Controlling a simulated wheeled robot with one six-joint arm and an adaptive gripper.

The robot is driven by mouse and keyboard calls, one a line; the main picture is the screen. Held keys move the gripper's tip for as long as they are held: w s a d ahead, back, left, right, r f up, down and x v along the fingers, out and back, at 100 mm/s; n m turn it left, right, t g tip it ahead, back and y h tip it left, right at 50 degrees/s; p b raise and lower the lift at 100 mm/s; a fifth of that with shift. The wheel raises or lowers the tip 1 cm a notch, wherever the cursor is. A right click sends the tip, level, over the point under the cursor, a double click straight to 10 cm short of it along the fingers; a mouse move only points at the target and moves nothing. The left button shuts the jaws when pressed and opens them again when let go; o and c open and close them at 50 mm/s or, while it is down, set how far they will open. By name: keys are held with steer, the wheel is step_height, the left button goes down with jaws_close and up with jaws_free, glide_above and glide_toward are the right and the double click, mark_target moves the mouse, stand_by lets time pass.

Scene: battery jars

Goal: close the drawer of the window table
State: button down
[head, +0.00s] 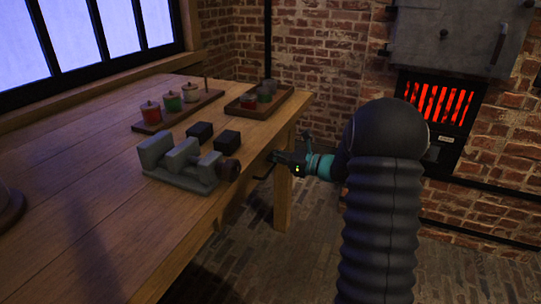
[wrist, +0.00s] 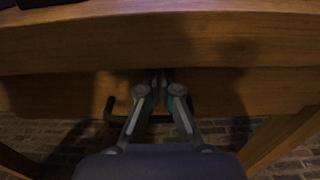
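The wooden window table (head: 95,215) fills the left of the head view, and its front edge (wrist: 60,40) crosses the top of the wrist view. Below that edge is the wooden drawer front (wrist: 55,95), partly in shadow. A dark bar handle (wrist: 110,108) sits on it and also shows in the head view (head: 262,178). My gripper (head: 275,157) is at the table's front, at the drawer. In the wrist view my gripper (wrist: 162,78) has its fingertips together, with nothing seen between them. The fingers reach across the handle toward the drawer front; I cannot tell whether they touch. How far the drawer stands open is unclear.
On the table are a grey vise (head: 185,165), black blocks (head: 200,132), a tray of jars (head: 178,110) and a second tray (head: 258,100). A table leg (head: 283,185) stands close to my gripper. A glowing furnace (head: 437,110) is at the brick wall. The brick floor is clear.

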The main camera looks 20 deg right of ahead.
steer(key=v, duration=1.4)
steer(key=s+a+f+n+g+h, duration=0.25)
steer(key=s+f+n+g, duration=0.3)
steer(key=f, duration=0.35)
steer(key=s+a+n+g+h, duration=0.45)
steer(key=s+n, duration=0.25)
steer(key=s, duration=0.3)
steer(key=s+a+r+n+t+h, duration=0.4)
steer(key=s+a+r+n+h, duration=0.2)
steer(key=s+a+r+n, duration=0.3)
steer(key=s+r+n, duration=0.2)
steer(key=s+n, duration=0.2)
steer(key=s, duration=0.1)
steer(key=shift+a+r+h, duration=0.2)
steer(key=shift+r+h, duration=0.2)
steer(key=shift+s, duration=0.15)
